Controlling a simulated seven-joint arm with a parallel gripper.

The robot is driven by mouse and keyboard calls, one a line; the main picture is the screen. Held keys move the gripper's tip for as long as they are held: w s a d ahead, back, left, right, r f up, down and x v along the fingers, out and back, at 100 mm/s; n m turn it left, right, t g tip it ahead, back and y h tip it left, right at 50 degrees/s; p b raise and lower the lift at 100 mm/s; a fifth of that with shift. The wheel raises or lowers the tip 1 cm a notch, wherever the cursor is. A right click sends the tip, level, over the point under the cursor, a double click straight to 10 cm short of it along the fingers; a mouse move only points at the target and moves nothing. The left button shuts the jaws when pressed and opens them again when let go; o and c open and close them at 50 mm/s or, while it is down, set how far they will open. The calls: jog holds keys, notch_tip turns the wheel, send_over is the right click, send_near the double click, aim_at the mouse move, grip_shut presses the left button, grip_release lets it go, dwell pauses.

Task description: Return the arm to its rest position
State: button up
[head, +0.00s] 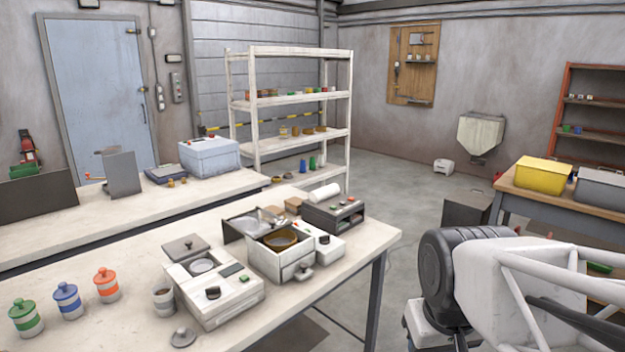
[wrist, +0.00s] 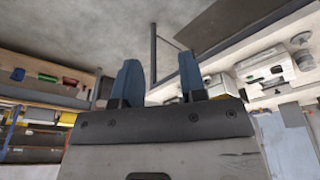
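My gripper (wrist: 158,82) shows in the wrist view with two blue fingers standing apart. A clear gap lies between them and nothing is held. The fingers point toward the grey floor and a dark table leg. In the head view a large part of my arm (head: 500,280) fills the lower right, beside the front table's right end. The gripper's fingers are not visible there.
The white front table (head: 130,325) carries striped lidded jars (head: 66,300), a scale-like device (head: 215,290) and a box with an open lid (head: 280,255). A wooden bench (head: 560,195) at right holds a yellow bin (head: 543,174). Open floor lies between them.

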jog(key=shift+s+d+f+m, duration=0.2)
jog(key=shift+s, duration=0.3)
jog(key=shift+s+d+f+m, duration=0.15)
jog(key=shift+s+m, duration=0.05)
jog(key=shift+s, duration=0.25)
jog(key=shift+s+d+f+m, duration=0.2)
jog(key=shift+s, duration=0.3)
jog(key=shift+c, duration=0.4)
